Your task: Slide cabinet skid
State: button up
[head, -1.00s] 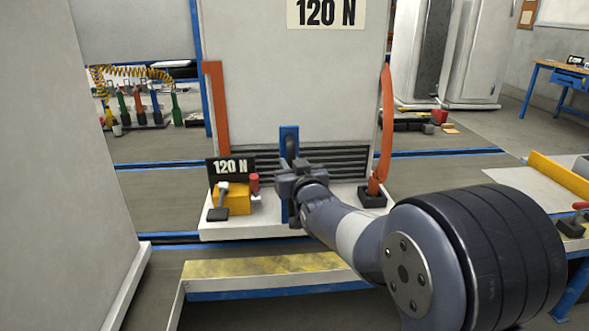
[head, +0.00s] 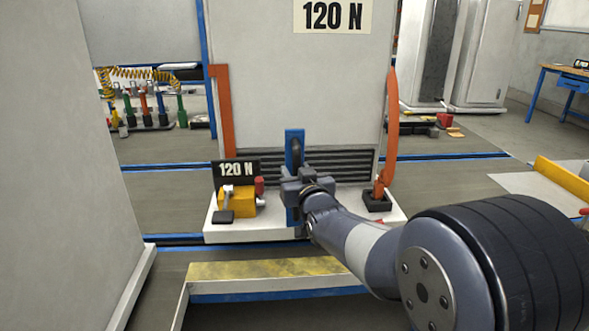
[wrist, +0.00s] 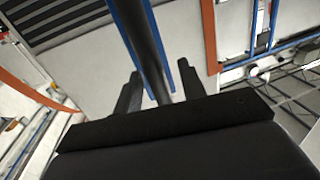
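The cabinet skid (head: 225,232) is a pale base carrying a tall grey cabinet (head: 290,85) marked 120 N. A blue upright bracket (head: 292,138) with a dark handle bar stands at its front. My gripper (head: 297,190) is at this bracket in the head view, where my wrist partly hides the fingers. In the wrist view, my gripper (wrist: 158,85) has its two fingers apart, one on each side of the dark bar (wrist: 143,35). Slim gaps show between the bar and the fingers. The blue edges of the bracket flank the bar.
A yellow block (head: 237,203) and a 120 N sign (head: 238,171) sit on the skid's left front. An orange curved piece (head: 391,130) is at its right. A low yellow-striped platform (head: 265,269) lies in front. A large grey cabinet (head: 50,180) stands close at left.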

jog(key=s+d, duration=0.1)
jog(key=s, duration=0.8)
jog(key=shift+d+p, duration=0.35)
jog(key=shift+p, duration=0.1)
jog(key=shift+w, duration=0.1)
jog(key=w, duration=0.3)
jog(key=w+a+b, duration=0.1)
jog(key=w, duration=0.3)
jog(key=w+a, duration=0.1)
jog(key=w, duration=0.2)
jog(key=shift+w, duration=0.35)
jog(key=shift+d, duration=0.25)
jog(key=shift+s+r, duration=0.1)
